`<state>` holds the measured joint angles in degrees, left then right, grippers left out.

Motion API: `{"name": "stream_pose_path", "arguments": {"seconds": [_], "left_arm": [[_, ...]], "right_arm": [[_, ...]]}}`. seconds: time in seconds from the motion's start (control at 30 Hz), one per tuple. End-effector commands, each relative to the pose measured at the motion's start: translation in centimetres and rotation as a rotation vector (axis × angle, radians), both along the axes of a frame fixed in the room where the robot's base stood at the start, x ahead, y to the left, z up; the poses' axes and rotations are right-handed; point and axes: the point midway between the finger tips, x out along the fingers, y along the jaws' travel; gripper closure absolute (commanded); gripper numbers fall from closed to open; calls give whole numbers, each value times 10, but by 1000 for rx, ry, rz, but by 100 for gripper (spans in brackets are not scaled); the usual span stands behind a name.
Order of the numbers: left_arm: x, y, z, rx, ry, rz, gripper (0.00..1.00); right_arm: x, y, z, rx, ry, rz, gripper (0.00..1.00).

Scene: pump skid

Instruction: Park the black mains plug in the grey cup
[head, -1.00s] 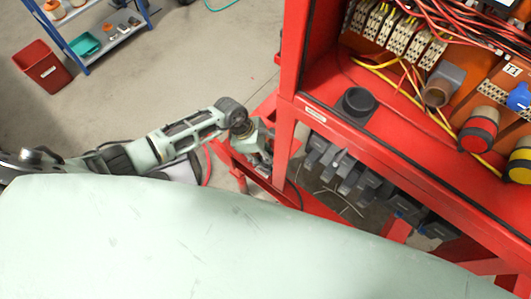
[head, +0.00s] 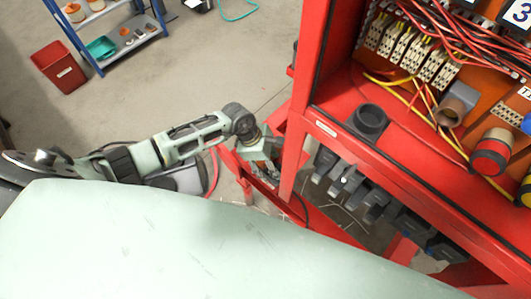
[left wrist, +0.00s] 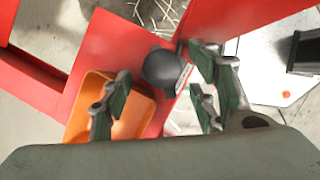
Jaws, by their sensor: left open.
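A black plug (left wrist: 163,68) with a paler flat face shows in the left wrist view, by the red frame and the edge of an orange tray. My left gripper (left wrist: 160,90) is open, with its green-padded fingers on either side of the plug's line, apart from it as far as I can tell. In the head view my left gripper (head: 265,165) is low beside the red post, partly hidden. A round dark grey cup (head: 367,122) stands open on the red ledge, up and right of the gripper. My right gripper is not in view.
The orange tray (left wrist: 136,118) lies below the plug. The red post (head: 302,120) rises between gripper and ledge. Dark grey blocks (head: 375,195) hang under the ledge.

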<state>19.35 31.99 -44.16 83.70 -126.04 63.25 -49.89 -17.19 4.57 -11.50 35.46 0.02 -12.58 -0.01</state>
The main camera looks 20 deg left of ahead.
Motion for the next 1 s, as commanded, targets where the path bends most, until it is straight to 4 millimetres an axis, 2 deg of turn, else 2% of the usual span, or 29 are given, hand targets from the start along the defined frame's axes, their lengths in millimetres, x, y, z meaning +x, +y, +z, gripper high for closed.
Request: {"name": "stream_pose_path", "arguments": {"seconds": [0.3, 0.5, 0.67, 1.0], "left_arm": [[-5, 26, 64, 2, -5, -1, 46], [-8, 36, 88, 1, -2, 0, 46], [-9, 38, 96, 1, 0, 0, 46], [-9, 38, 96, 0, 0, 0, 46]], "right_arm": [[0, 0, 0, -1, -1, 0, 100], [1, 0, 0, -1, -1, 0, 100], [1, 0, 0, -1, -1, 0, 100], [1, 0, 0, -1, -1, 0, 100]]}}
